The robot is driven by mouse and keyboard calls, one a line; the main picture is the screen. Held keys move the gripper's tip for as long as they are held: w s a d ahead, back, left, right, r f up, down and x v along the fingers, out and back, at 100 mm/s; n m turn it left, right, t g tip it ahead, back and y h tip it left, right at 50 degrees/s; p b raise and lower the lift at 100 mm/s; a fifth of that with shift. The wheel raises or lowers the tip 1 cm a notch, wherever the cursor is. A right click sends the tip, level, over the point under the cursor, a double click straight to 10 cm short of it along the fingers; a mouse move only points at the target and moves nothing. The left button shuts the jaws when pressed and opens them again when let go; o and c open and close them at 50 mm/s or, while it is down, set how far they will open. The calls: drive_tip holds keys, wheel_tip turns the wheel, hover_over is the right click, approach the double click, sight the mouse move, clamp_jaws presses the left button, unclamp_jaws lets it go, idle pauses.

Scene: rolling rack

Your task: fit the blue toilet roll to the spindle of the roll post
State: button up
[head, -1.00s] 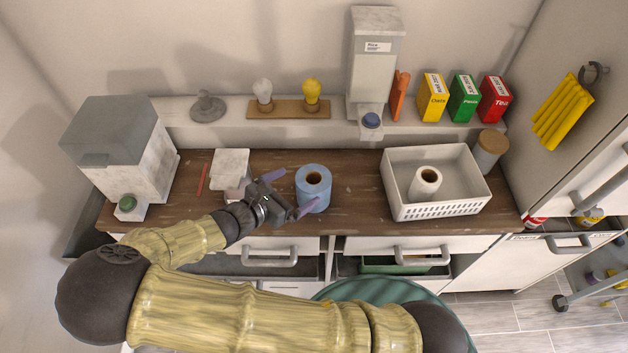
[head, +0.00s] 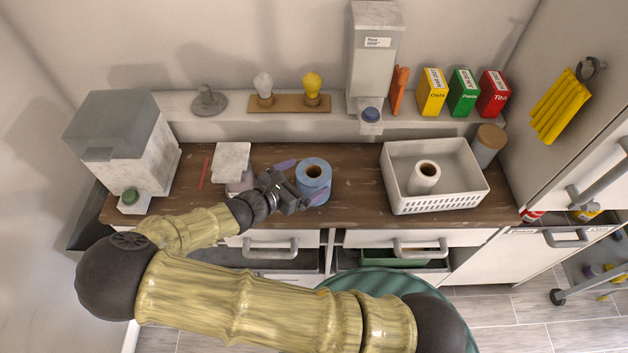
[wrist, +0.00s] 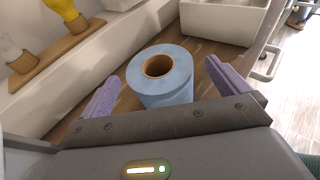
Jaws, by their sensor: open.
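The blue toilet roll (head: 314,185) stands upright on the brown worktop, its core hole facing up. It also shows in the wrist view (wrist: 163,88), between the two purple fingers. My gripper (head: 303,180) is open, with one finger on each side of the roll; in the wrist view (wrist: 162,78) a gap shows on both sides and the gripper does not hold the roll. A grey round base with a short post (head: 209,101), which looks like the roll post, stands on the back ledge at the left. Its spindle is too small to make out clearly.
A white basket (head: 440,203) holding a white roll (head: 425,178) stands to the right. A white dispenser (head: 375,65) and a board with two bulbs (head: 290,104) are on the ledge behind. A white block (head: 232,160) is left of my gripper. Worktop between roll and basket is clear.

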sight(320, 169)
drive_tip(key=shift+p+x, duration=0.65)
drive_tip(key=shift+x, duration=1.55)
drive_tip(key=shift+w+f, duration=0.15)
drive_tip(key=shift+a, duration=0.15)
drive_tip(key=c, duration=1)
